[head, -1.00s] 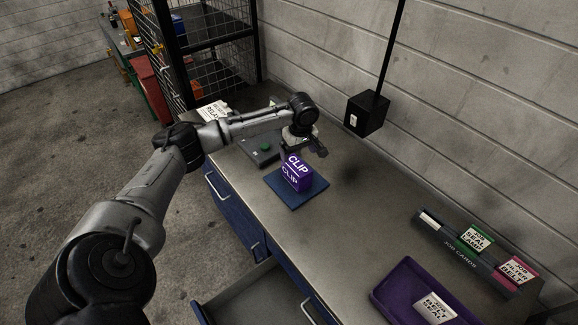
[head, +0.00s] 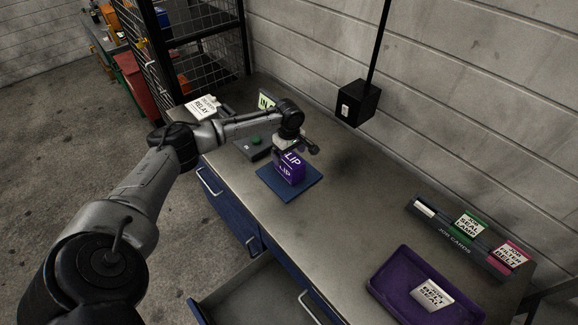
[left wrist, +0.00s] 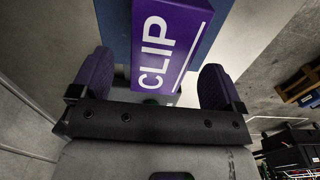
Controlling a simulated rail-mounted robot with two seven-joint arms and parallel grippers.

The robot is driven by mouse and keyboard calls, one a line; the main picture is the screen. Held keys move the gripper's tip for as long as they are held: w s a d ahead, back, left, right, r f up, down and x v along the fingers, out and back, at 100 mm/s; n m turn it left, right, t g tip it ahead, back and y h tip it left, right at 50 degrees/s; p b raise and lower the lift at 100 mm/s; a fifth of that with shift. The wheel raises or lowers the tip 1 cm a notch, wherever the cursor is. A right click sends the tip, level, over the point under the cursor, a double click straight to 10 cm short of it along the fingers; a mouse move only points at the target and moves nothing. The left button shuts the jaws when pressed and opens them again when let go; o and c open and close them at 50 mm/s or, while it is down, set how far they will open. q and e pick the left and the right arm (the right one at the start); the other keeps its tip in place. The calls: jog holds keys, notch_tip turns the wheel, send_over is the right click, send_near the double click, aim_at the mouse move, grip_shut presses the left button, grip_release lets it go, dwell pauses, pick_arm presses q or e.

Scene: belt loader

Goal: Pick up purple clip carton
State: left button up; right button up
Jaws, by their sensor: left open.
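The purple clip carton (head: 291,172) stands on a blue mat (head: 301,194) on the workbench, its white CLIP lettering showing in the head view. In the left wrist view the carton (left wrist: 166,45) lies between the two fingers of my left gripper (left wrist: 158,88), with a gap on each side. My left gripper (head: 290,153) is open at the carton's top and hides part of it in the head view. My right gripper is not in view.
A grey box with a green button (head: 256,141) and a relay card (head: 203,106) are behind the mat. A purple tray (head: 388,297) and a job card rack (head: 448,236) are at the right. An open drawer (head: 250,297) juts out in front. The bench's middle is clear.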

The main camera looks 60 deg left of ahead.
pick_arm(q)
jog(key=shift+d+f, duration=0.1)
jog(key=shift+f, duration=2.2)
jog(key=c, duration=1.1)
